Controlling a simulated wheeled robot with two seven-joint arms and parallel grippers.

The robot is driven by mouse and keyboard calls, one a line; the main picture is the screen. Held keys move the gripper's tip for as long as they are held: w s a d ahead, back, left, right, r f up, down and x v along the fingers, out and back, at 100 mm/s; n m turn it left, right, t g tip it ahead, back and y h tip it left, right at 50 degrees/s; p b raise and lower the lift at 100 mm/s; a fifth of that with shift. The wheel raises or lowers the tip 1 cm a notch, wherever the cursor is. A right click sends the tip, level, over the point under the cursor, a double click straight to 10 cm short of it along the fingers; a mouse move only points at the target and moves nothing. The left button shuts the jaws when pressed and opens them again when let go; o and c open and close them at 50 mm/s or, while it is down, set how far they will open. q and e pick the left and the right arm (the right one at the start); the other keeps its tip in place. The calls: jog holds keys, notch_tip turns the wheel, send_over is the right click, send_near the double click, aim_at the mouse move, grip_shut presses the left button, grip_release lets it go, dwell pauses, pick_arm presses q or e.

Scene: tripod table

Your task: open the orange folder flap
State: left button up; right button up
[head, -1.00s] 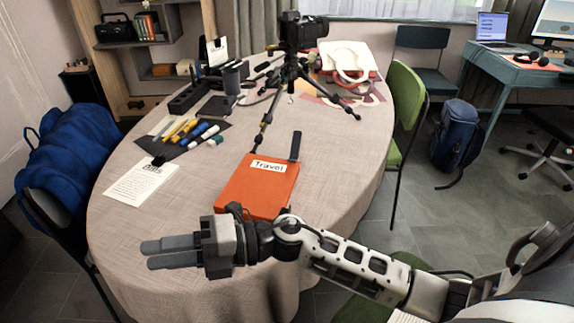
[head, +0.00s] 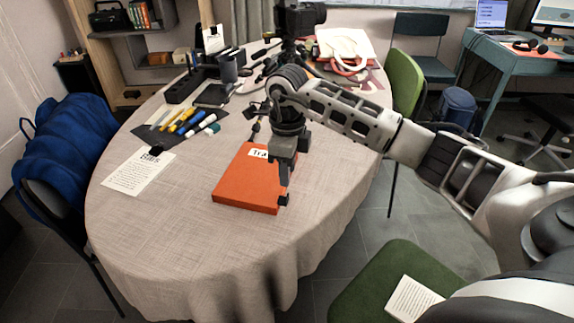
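The orange folder (head: 245,185) lies flat and closed on the table, its white "Travel" label (head: 258,153) partly covered by my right arm. My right gripper (head: 284,200) points down at the folder's right edge, with its fingertips close to the front right corner. The fingers line up in this view, so I cannot see whether there is a gap between them, nor whether they touch the folder. The folder's upper right part is hidden behind the gripper and wrist. My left gripper is not in view.
A camera on a tripod (head: 292,22) stands behind my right arm. Markers (head: 184,122) on a dark mat and a written sheet (head: 139,172) lie left of the folder. The table's front (head: 190,245) is clear. A green chair (head: 403,85) is at right.

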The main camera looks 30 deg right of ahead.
jog(key=shift+f+b, duration=2.1)
jog(key=shift+f, duration=1.2)
jog(key=c, duration=0.3)
jog(key=shift+c, duration=0.2)
